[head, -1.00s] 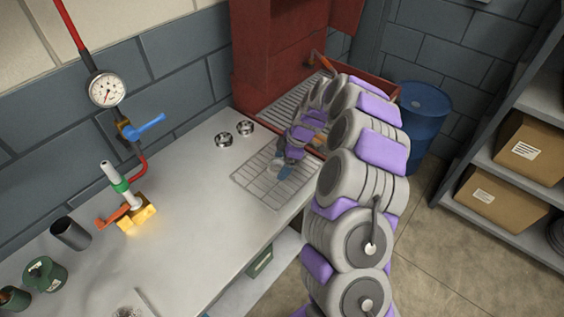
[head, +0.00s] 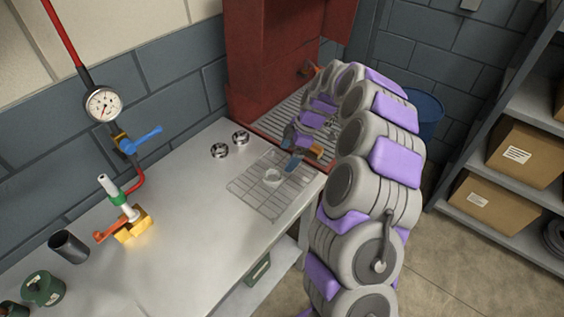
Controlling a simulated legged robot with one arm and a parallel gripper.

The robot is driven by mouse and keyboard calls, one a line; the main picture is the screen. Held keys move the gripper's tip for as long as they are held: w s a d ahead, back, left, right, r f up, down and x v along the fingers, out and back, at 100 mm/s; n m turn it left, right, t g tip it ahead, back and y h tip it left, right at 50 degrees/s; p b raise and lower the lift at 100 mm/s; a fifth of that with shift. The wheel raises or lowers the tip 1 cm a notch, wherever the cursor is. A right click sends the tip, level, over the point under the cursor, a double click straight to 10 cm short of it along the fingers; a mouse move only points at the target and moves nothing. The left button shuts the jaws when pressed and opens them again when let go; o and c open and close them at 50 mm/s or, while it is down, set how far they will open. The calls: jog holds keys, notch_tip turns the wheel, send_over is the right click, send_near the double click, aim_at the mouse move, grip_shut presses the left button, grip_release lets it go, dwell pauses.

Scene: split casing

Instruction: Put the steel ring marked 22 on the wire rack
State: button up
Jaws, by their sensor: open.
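A red cabinet (head: 265,60) with a slatted floor stands behind the rack. A gauge (head: 103,104), a blue-handled valve (head: 140,138) and a lit burner (head: 130,222) are at the left. The bench middle (head: 190,215) is clear.

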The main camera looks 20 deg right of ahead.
jog(key=s+a+r+m+g+h, duration=0.1)
jog(key=s+a+r+m, duration=0.2)
jog(key=s+a+r, duration=0.35)
jog(key=s+a+r+m, duration=0.2)
jog(key=s+a+r, duration=0.1)
jog(key=s+r, duration=0.55)
jog(key=s+d+f+m+h, duration=0.1)
jog(key=s+m, duration=0.4)
jog(key=s, duration=0.9)
jog(key=s+d+f+m+g+h, duration=0.1)
jog(key=s+m, duration=0.5)
jog(key=s, duration=0.7)
jog(key=shift+s+d+f+h, duration=0.35)
jog(key=shift+d+h, duration=0.45)
jog(key=shift+d, duration=0.25)
